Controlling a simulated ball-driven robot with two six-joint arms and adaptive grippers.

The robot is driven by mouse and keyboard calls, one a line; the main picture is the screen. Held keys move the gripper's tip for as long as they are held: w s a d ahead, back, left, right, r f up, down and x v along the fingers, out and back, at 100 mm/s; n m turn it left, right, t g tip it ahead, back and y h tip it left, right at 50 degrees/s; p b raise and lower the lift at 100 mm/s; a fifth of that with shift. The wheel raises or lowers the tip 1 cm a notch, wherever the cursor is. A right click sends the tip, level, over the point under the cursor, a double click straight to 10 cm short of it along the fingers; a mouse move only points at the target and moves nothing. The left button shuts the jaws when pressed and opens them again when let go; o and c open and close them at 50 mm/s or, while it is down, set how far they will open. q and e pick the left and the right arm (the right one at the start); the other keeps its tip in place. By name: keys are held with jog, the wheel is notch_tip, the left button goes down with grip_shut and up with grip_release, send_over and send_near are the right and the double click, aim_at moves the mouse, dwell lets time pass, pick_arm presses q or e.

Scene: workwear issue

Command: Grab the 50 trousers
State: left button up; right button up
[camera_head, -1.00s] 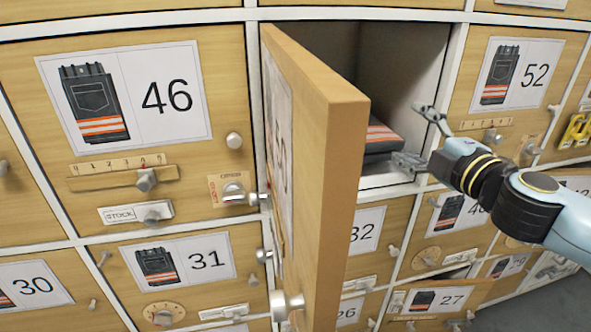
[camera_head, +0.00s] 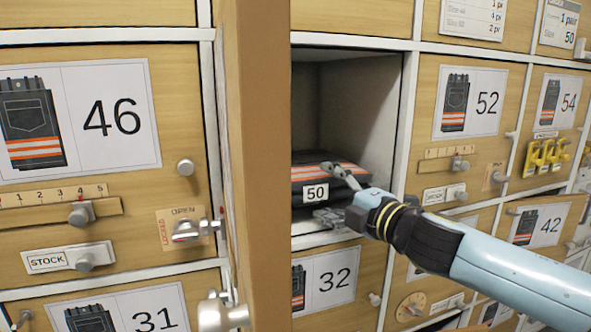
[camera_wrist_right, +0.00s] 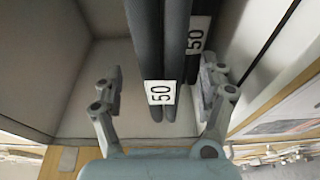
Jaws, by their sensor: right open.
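The dark folded trousers (camera_head: 308,172) with orange and grey stripes lie in the open compartment (camera_head: 362,95), with a white 50 label at their front edge. In the right wrist view two folded trousers (camera_wrist_right: 150,45) lie against each other, each with a 50 label. My right gripper (camera_head: 334,194) is open at the compartment mouth, one finger above and one below the front edge of the stack. In the wrist view its fingers (camera_wrist_right: 160,82) stand on either side of the trousers, with no grip visible. My left gripper is out of view.
The compartment's open wooden door (camera_head: 258,160) stands edge-on just left of the opening. Closed doors 46 (camera_head: 165,125), 52 (camera_head: 507,125) and 32 (camera_head: 362,255) surround it, with protruding knobs and latches. Yellow hooks (camera_head: 545,155) hang on door 54.

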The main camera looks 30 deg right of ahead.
aim_at(295, 172)
jog(key=shift+w+a, duration=0.1)
jog(key=shift+w, duration=0.35)
jog(key=w, duration=0.3)
jog(key=shift+w+a+f, duration=0.15)
jog(key=shift+w+a, duration=0.05)
jog(key=shift+a, duration=0.1)
jog(key=shift+w, duration=0.5)
jog(key=c, duration=1)
grip_shut()
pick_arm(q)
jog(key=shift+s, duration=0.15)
pick_arm(e)
jog(key=shift+r, duration=0.2)
